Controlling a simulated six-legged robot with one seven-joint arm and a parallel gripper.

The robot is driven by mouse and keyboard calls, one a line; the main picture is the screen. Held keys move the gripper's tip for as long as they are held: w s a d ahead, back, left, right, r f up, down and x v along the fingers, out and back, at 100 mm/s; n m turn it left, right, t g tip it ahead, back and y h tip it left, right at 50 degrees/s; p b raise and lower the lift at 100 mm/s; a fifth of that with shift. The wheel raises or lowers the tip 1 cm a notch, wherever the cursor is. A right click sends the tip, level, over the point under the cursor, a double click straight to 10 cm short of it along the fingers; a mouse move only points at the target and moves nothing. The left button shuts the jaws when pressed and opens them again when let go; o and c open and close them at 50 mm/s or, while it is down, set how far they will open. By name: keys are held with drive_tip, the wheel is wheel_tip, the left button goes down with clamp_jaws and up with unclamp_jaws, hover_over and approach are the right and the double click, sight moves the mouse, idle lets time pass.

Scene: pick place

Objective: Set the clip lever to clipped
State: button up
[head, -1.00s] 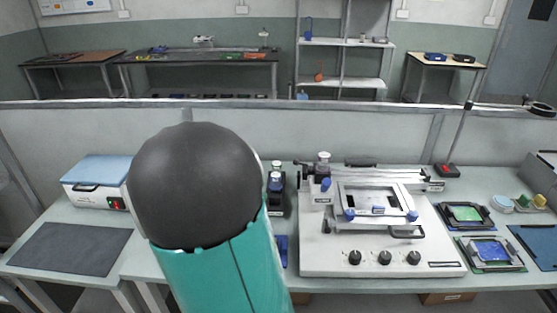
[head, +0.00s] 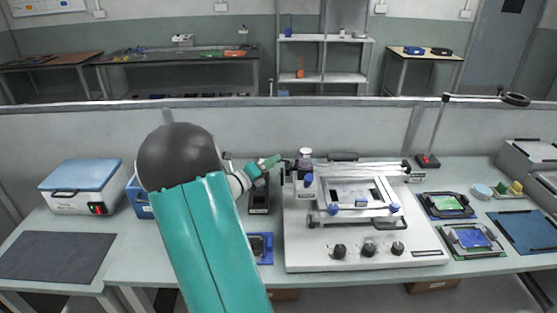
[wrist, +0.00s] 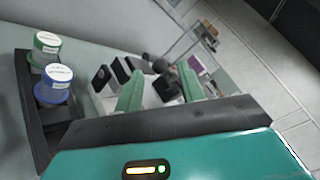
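The white printing machine (head: 300,255) stands on the bench with a tilted frame on top. Small blue parts sit on it, one at its upper left (head: 309,181) and others along the frame's front edge (head: 333,208). I cannot tell for sure which is the clip lever or how it is set. My gripper (head: 272,161) is at the machine's back left corner, left of the white-capped post (head: 305,158). In the wrist view its two green fingers (wrist: 161,88) stand apart, with dark and white machine parts visible beyond them. Nothing is clearly held.
Framed boards (head: 446,205) lie to the right. A blue-lidded box (head: 82,187) and a dark mat (head: 55,256) are left.

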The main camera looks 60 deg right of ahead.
drive_tip(key=x, duration=0.4)
clamp_jaws()
